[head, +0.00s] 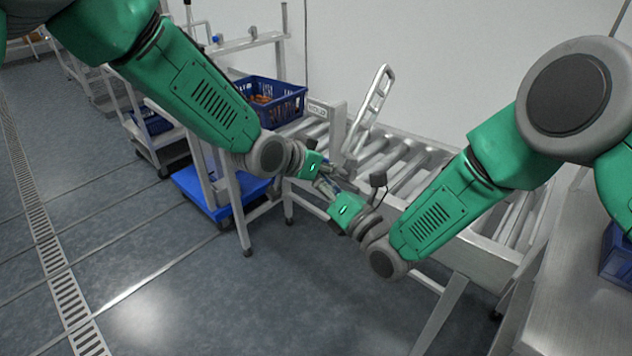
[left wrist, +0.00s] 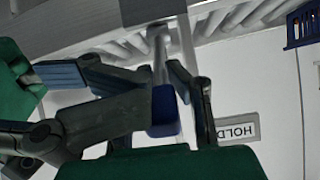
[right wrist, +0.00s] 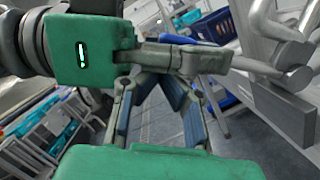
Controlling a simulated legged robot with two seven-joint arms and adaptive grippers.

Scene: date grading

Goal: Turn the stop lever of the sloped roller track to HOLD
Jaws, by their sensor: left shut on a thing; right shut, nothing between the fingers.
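The sloped roller track (head: 484,262) runs from the middle to the right in the head view. The stop lever is a metal rod with a blue grip (left wrist: 165,108) in the left wrist view. Its rod (right wrist: 257,67) also shows in the right wrist view. A HOLD plate (left wrist: 238,130), upside down in the left wrist view, is beside the lever. My left gripper (head: 328,176) is shut on the lever's blue grip. In the head view the grippers largely hide the lever.
A blue crate (head: 291,103) with brown contents stands at the track's far end. A blue platform cart (head: 200,192) is on the floor at left. The floor at the front is clear.

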